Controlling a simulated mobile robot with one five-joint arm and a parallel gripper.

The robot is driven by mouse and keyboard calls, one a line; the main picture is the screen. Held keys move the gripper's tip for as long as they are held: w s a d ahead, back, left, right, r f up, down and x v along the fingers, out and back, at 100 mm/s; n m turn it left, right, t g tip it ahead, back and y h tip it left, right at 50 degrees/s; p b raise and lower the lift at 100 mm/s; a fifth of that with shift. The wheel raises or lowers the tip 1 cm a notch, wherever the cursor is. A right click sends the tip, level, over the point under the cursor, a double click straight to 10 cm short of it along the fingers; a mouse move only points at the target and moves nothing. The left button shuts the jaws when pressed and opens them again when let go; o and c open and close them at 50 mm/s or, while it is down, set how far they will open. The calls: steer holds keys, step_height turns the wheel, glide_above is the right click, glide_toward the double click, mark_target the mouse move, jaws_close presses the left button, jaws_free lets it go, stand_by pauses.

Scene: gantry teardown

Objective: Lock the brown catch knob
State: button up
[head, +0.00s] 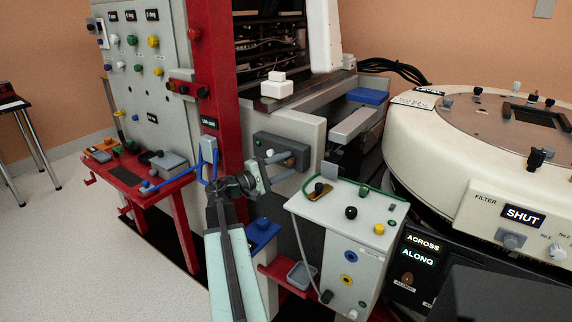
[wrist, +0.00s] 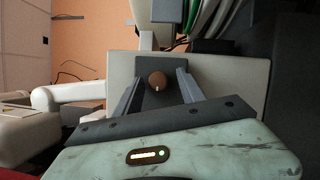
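The brown catch knob (wrist: 157,80) is round, with a small pale mark near its lower edge in the wrist view. It sits on a dark plate (wrist: 150,98) on a light housing. In the head view the dark plate (head: 265,139) is on the front of the pale machine block, and the brown knob (head: 290,161) is partly hidden by my fingers. My gripper (head: 287,164) is open, pointing at the plate. In the wrist view its two grey fingers stand left and right of the knob, with gaps on both sides. I cannot tell how deep the knob sits between them.
A grey-white control box (head: 345,215) with several knobs stands right of my arm. A red shelf (head: 125,180) and red column (head: 212,95) are to the left. A large cream round unit (head: 430,150) fills the right. Floor (head: 60,250) is clear at left.

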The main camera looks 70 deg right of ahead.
steer(key=r+v, duration=0.1)
steer(key=v, duration=0.6)
steer(key=shift+w+a+f+b, duration=0.3)
steer(key=shift+f+b, duration=0.1)
steer(key=shift+f, duration=0.1)
